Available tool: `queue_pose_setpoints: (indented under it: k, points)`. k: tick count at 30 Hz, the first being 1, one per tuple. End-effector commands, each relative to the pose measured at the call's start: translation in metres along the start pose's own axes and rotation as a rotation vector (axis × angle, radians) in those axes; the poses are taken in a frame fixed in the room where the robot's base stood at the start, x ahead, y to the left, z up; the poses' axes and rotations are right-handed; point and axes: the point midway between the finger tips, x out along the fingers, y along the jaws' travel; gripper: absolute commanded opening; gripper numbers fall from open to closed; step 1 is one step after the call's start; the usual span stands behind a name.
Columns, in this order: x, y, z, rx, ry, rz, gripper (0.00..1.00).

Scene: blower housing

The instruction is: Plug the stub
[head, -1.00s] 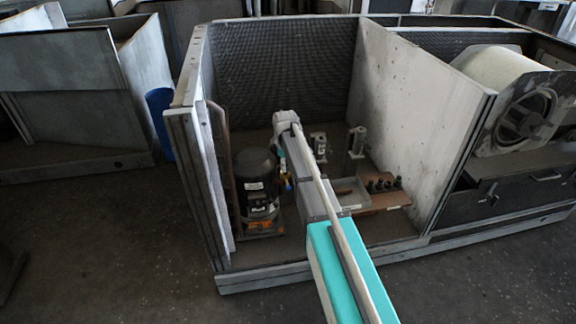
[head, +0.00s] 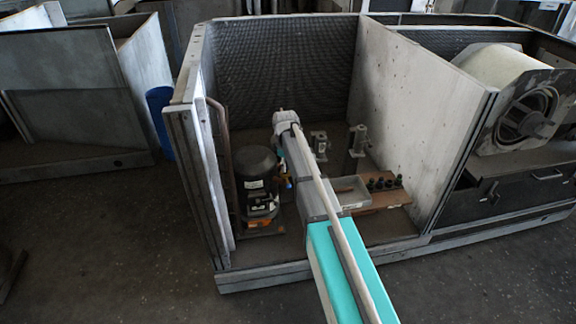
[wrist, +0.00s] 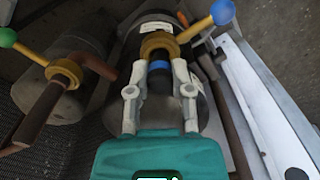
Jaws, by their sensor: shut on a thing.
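In the wrist view my gripper (wrist: 157,78) is shut on a dark plug (wrist: 158,84) with a blue band. The plug lies between the two pale fingers. Its far end is at or just in front of a brass collar (wrist: 160,45) with a blue-knobbed lever (wrist: 221,13). I cannot tell whether the plug touches or enters a stub there; that opening is hidden. A second brass collar (wrist: 64,73), with a green-knobbed lever and a brown pipe, is at the left. In the head view my arm hides most of the gripper, beside the black compressor (head: 256,180).
Several dark plugs stand on a brown block (head: 375,197) beside a grey tray (head: 351,192). Two metal posts stand behind them. The housing's left wall (head: 196,165) and middle partition (head: 410,110) bound the bay. A blower (head: 515,105) is at the right.

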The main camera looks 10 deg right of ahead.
Motion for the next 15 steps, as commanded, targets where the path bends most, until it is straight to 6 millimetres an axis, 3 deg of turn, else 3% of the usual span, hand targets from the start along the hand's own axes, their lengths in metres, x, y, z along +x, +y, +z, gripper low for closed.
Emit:
queue_pose_setpoints:
  k: [15]
  points:
    - [0.0094,0.0002,0.0003,0.0,0.0,0.0,0.04]
